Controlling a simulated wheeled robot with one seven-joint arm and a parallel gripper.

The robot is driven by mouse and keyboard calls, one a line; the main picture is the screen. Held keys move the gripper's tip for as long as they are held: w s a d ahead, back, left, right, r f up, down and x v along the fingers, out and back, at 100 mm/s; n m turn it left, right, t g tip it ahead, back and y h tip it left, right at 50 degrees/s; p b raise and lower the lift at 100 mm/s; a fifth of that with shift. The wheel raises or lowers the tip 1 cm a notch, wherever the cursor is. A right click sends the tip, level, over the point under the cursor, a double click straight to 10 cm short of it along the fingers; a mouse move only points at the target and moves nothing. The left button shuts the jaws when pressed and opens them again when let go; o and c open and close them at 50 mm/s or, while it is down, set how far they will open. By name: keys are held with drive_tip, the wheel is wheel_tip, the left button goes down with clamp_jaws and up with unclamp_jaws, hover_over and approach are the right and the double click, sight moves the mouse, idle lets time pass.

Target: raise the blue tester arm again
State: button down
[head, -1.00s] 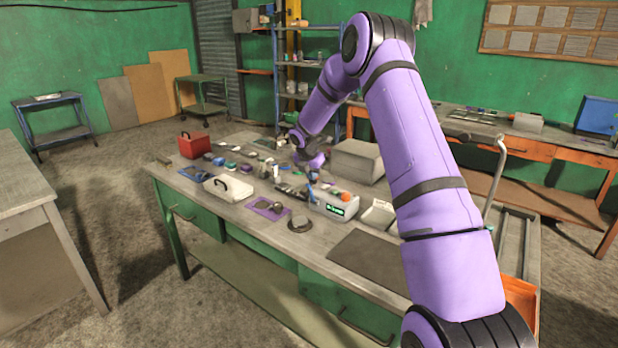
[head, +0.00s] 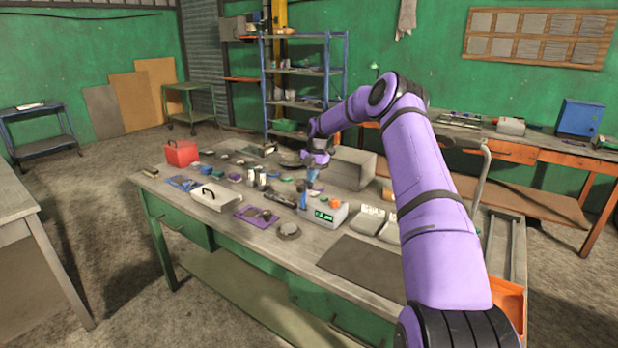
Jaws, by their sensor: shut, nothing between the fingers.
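The tester (head: 324,214) is a pale box with a green display and an orange knob on top. It stands on the green workbench (head: 262,238), right of its middle. A narrow blue piece, which looks like the tester arm (head: 303,199), shows at the left end of the box. Its exact tilt is too small to tell. My gripper (head: 312,182) is shut and empty, pointing down just above and behind the tester. Whether it touches the blue arm cannot be told.
A large grey box (head: 352,168) stands close behind my gripper to the right. Pale trays (head: 372,218) lie right of the tester. Small parts and jars crowd the bench to the left. A dark mat (head: 362,268) at the front right is bare.

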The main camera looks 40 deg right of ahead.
drive_tip(key=shift+w+d+f, duration=0.1)
drive_tip(key=shift+d+f, duration=0.25)
idle(0.4)
wheel_tip(320, 180, up, 11)
drive_tip(key=d, duration=0.2)
drive_tip(key=shift+f, duration=0.15)
idle(0.6)
